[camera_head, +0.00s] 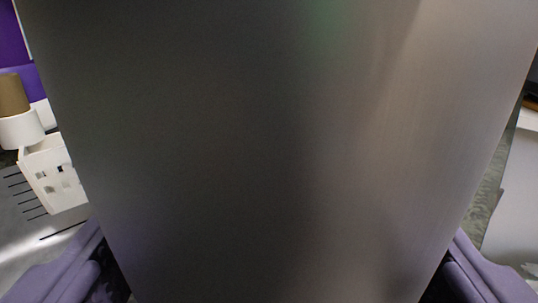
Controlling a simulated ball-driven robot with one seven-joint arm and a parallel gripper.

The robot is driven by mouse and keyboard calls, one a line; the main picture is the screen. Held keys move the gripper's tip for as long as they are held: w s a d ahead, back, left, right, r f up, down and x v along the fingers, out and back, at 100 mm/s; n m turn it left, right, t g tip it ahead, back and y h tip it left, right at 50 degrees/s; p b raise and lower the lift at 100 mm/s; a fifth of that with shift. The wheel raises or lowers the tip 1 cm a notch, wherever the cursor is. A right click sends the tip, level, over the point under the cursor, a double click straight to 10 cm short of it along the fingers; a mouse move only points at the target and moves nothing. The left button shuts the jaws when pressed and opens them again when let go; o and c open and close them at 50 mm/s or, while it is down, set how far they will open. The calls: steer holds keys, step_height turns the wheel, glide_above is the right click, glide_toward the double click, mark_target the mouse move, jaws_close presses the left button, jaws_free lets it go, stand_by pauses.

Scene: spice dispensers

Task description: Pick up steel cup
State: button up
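The steel cup (270,140) is a brushed grey metal surface that fills most of the view, very close to the camera. Its sides narrow toward the bottom of the picture, and its rim and base are out of view. My gripper (283,275) has one purple finger at the lower left and one at the lower right, with the cup between them. The dark inner sides of the fingers lie right along the cup's sides. I cannot tell whether they press on it or leave a small gap. The fingertips are hidden or cut off.
At the left stand a white block-like holder with small openings (52,178) and a white piece with a brown top (18,112), on a grey surface with dark lines. A purple panel (14,45) is behind them. A white object (512,195) is at the right edge.

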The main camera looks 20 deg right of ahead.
steer(key=shift+w+d, duration=0.15)
steer(key=shift+w, duration=0.1)
steer(key=c, duration=1)
steer(key=shift+r, duration=0.1)
steer(key=shift+c, duration=1.3)
